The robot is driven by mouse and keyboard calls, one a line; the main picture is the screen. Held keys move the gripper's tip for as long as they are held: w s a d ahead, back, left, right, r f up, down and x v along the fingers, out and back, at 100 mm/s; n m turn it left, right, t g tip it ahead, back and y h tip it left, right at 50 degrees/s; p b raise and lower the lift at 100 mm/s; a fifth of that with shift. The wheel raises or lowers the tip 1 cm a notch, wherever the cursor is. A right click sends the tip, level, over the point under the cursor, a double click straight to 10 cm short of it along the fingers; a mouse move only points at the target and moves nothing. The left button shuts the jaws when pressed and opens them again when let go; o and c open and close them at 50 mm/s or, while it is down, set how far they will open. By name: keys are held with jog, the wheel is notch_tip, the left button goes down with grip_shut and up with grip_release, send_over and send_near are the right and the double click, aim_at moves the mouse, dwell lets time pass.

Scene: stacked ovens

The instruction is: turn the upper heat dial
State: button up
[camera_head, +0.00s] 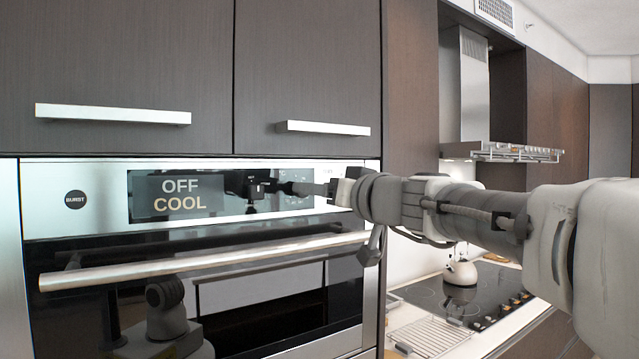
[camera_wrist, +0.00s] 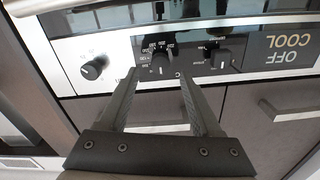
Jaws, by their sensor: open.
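The oven's control panel shows three black dials in the wrist view, which sees it upside down. The middle dial (camera_wrist: 160,63) has small white scale marks and lies just beyond and between my fingertips. Another dial (camera_wrist: 217,58) is to its right beside the display, and a third dial (camera_wrist: 95,67) is to its left. The labels are too small to tell which is the upper heat dial. My gripper (camera_wrist: 160,77) is open and empty, facing the panel. In the head view my gripper (camera_head: 334,190) is at the panel's right end and hides part of it.
The display (camera_head: 180,195) reads "OFF COOL", with a round BURST button (camera_head: 75,200) to its left. A long oven handle (camera_head: 200,262) runs below the panel. Cabinet handles (camera_head: 325,128) stick out above. A kettle (camera_head: 460,272) stands on the hob at right.

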jog(key=shift+p+x, duration=0.35)
jog(key=shift+x, duration=1.5)
grip_shut()
